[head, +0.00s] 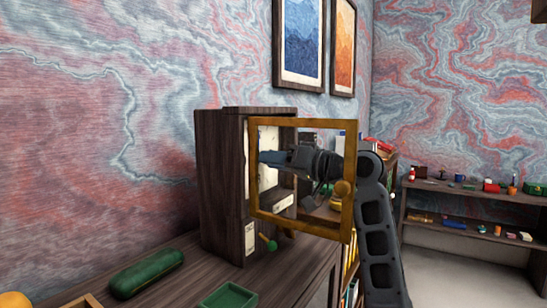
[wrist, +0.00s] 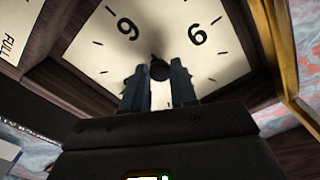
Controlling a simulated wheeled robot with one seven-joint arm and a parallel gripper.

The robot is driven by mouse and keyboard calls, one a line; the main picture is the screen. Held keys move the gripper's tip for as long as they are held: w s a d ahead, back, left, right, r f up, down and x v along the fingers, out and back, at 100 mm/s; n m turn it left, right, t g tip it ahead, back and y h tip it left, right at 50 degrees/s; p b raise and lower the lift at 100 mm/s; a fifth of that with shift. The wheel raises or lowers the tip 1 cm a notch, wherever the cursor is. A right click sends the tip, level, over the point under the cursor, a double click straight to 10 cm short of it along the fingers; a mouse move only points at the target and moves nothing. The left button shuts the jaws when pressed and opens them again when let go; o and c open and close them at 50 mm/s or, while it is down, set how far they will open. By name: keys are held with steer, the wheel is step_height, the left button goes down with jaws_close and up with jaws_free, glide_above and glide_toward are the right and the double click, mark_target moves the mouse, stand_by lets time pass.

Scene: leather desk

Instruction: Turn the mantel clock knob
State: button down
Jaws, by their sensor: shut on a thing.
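The mantel clock (head: 222,185) is a tall dark wooden case on the desk. My gripper (head: 268,158) reaches through the frame toward the clock front. In the wrist view, the cream dial (wrist: 190,20) shows large black numerals, and a small dark round knob (wrist: 159,70) sits at its centre. My gripper's two fingers (wrist: 158,76) are shut on this knob, one on each side. The exact contact is partly hidden.
A green case (head: 147,273) and a green tray (head: 230,296) lie on the desk in front. A green-tipped lever (head: 268,242) sticks out low on the clock. Shelves with small items (head: 470,205) stand at the right. The door frame surrounds my arm closely.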

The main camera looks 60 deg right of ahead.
stand_by(0.3)
steer(key=c, duration=0.9)
jaws_free()
steer(key=s+b, duration=0.2)
steer(key=s, duration=0.5)
steer(key=shift+s+d, duration=0.15)
steer(key=shift+s, duration=0.2)
